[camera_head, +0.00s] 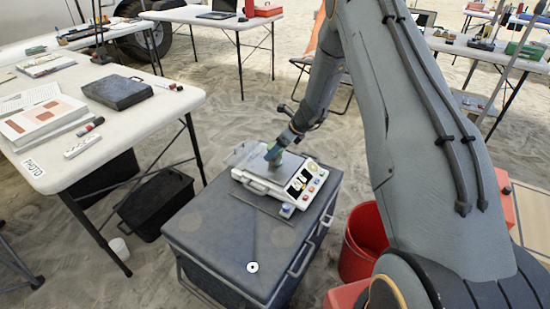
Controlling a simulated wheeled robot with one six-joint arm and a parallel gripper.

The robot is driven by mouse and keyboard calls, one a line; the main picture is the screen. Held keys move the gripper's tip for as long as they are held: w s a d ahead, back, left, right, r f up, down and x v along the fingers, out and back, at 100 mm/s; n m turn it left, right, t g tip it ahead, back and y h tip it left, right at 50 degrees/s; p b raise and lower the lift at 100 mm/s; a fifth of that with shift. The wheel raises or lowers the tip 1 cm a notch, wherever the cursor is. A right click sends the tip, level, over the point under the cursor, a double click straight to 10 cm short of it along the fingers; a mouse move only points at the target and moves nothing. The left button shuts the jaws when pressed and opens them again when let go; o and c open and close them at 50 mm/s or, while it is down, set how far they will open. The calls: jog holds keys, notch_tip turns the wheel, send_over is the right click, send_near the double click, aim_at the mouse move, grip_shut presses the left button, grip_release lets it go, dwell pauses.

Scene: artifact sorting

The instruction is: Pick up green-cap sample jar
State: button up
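My gripper (276,150) is low over a white device (281,185) with a small display and coloured buttons, which sits on a dark grey chest (232,238). A small green-teal patch (273,155) shows at the fingertips. It may be the green cap of a sample jar, but it is too small to be sure. No jar body can be made out there. Whether the fingers are open or shut does not show. A clear, plate-like part lies at the device's back left, beside the gripper.
A white table (150,108) with a grey case (117,91), open book (40,122) and markers stands at left. A black crate (155,203) is on the sand beside the chest. A red bucket (362,243) stands right of it. More tables stand behind. The chest's front top is mostly clear.

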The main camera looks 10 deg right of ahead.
jog(key=x, duration=0.5)
jog(key=shift+w+r, duration=0.1)
jog(key=shift+w, duration=0.1)
